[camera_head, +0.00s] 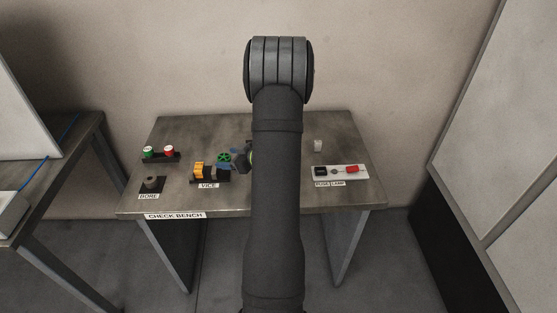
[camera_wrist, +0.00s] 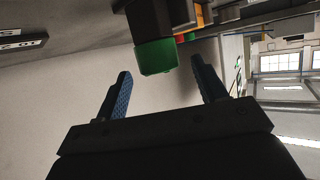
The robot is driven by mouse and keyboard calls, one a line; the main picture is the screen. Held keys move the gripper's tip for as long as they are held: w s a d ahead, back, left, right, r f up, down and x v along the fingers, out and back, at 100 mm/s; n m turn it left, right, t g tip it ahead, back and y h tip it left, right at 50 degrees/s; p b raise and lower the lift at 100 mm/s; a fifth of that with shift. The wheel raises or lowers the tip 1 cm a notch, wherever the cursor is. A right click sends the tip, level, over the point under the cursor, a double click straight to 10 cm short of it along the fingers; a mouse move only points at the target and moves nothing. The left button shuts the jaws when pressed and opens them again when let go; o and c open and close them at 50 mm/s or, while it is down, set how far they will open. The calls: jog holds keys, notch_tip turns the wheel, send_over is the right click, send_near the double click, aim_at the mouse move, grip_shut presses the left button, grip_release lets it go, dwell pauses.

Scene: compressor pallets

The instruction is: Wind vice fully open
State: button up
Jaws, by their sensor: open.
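The vice (camera_head: 210,178) sits on the check bench, behind its VICE label, with an orange block (camera_head: 199,170) on its left part. Its round green handwheel (camera_head: 224,158) is at its right end. My gripper (camera_head: 236,156) is just right of the handwheel, partly hidden behind my arm. In the wrist view, my two blue fingers (camera_wrist: 162,67) are spread apart and empty. The green wheel (camera_wrist: 155,57) shows edge-on in the gap around the fingertips; neither finger visibly touches it. The space between the vice jaws cannot be made out.
The check bench (camera_head: 270,200) also bears a red-and-green-capped rack (camera_head: 160,157) at back left, a BORE block (camera_head: 151,185) at front left, a white FUSE LAMP panel (camera_head: 340,173) and a small white cup (camera_head: 318,145) at right. A wall stands behind. My arm covers the bench middle.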

jog(key=s+d+r+m+h, duration=0.1)
jog(key=d+m, duration=0.1)
jog(key=d, duration=0.3)
jog(key=s+d+r+m+t+h, duration=0.1)
jog(key=d+m+h, duration=0.1)
jog(key=d, duration=0.3)
jog(key=s+d+r+m+h, duration=0.1)
jog(key=s+d+m+h, duration=0.1)
jog(key=d, duration=0.3)
jog(key=shift+d+r+m, duration=0.2)
jog(key=shift+r+m, duration=0.15)
jog(key=shift+m, duration=0.45)
jog(key=shift+s+d+f+m+h, duration=0.2)
jog(key=shift+d+f+m+h, duration=0.05)
jog(key=shift+f+m+h, duration=0.55)
jog(key=shift+r, duration=0.1)
jog(key=shift+r, duration=0.1)
